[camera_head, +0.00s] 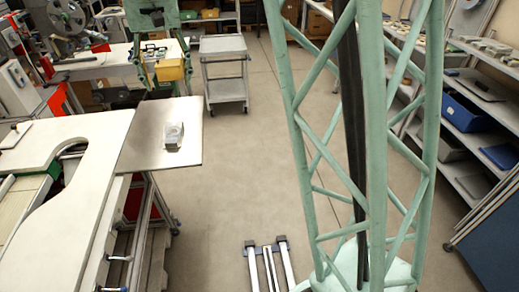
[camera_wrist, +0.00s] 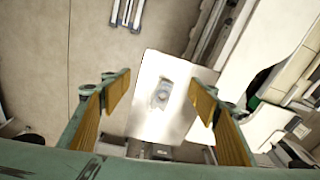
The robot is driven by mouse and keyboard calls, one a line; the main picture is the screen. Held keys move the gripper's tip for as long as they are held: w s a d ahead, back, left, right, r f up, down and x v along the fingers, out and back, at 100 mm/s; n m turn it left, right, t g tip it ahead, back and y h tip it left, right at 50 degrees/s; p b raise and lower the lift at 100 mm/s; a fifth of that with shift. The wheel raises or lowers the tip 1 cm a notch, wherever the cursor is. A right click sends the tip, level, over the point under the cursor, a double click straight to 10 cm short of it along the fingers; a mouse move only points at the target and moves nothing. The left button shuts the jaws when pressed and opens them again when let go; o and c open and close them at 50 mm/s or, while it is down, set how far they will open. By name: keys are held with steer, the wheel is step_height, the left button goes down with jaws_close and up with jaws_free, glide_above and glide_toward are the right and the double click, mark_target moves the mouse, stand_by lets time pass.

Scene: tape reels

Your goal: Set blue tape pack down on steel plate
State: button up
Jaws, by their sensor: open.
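The steel plate (camera_head: 140,140) is a flat grey sheet at the right end of the white workbench in the head view. A small pale, clear-looking pack (camera_head: 174,135) rests flat on it, near its right half. It looks grey rather than clearly blue. In the wrist view the same pack (camera_wrist: 161,93) lies on the plate (camera_wrist: 143,125), centred between my fingers in the picture. My gripper (camera_wrist: 160,91) is open, with yellow pads wide apart and nothing between them. In the head view my gripper (camera_head: 158,82) hangs above and behind the pack, apart from it.
The white workbench (camera_head: 65,215) with a curved cutout lies left of the plate. A grey trolley (camera_head: 223,70) stands behind on open floor. Shelves with a blue bin (camera_head: 468,113) line the right side.

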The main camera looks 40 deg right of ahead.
steer(key=s+r+n+t, duration=0.1)
steer(key=s+r, duration=0.4)
steer(key=s, duration=0.7)
steer(key=s+r+n, duration=0.1)
steer(key=s+r, duration=0.4)
steer(key=s, duration=0.7)
steer(key=s+f, duration=0.2)
steer(key=s, duration=0.9)
steer(key=s+f+n+t, duration=0.1)
steer(key=s+f, duration=0.1)
steer(key=s, duration=0.9)
steer(key=shift+f, duration=0.2)
steer(key=shift+w, duration=0.1)
step_height(320, 180, down, 22)
steer(key=b, duration=2.2)
steer(key=shift+t, duration=0.3)
